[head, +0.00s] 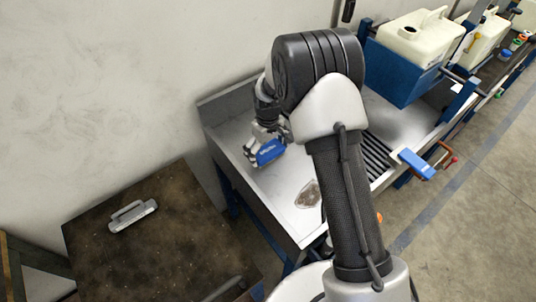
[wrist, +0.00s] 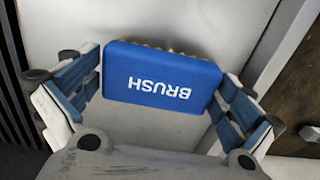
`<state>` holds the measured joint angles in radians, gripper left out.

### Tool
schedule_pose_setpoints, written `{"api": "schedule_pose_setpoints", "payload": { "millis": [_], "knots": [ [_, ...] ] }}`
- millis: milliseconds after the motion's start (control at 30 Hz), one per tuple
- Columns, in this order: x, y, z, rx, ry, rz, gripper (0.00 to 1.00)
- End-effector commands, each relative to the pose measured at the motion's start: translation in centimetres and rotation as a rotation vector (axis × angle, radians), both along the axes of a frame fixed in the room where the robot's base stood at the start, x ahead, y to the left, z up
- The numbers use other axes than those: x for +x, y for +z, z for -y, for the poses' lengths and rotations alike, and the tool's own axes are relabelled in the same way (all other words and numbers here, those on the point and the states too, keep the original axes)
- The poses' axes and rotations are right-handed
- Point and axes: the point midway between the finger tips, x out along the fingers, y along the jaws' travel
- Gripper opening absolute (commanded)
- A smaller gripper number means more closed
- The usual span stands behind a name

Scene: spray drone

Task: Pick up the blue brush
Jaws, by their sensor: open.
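The blue brush (wrist: 160,72) has white "BRUSH" lettering, which reads upside down in the wrist view. My gripper (wrist: 160,100) is open, with one finger on each side of the brush. The left finger is very near the brush's left end, and the right finger is near its right end; I cannot tell if either touches. In the head view my gripper (head: 263,148) is partly hidden by my own arm. Bristles show slightly along the brush's far edge.
The brush is on a metal bench (head: 262,189) with a raised rim by the wall. A clear flat item (head: 308,194) lies near its front. A dark table (head: 170,236) at left holds a grey handled tool (head: 132,215).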

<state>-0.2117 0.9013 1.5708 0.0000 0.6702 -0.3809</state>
Motion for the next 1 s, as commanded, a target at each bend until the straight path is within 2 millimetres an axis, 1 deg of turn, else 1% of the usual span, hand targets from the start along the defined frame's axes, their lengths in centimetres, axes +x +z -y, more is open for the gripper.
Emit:
{"api": "schedule_pose_setpoints", "payload": {
  "millis": [100, 633, 867, 1000],
  "knots": [
    [0.04, 0.14, 0.0, 0.001, 0.0, 0.001, 1.0],
    [0.02, 0.14, 0.0, 0.001, 0.0, 0.001, 0.65],
    [0.04, 0.19, 0.0, 0.0, 0.0, 0.001, 0.64],
    [0.08, 0.76, -0.01, 0.0, 0.0, 0.002, 0.64]
  ]
}}
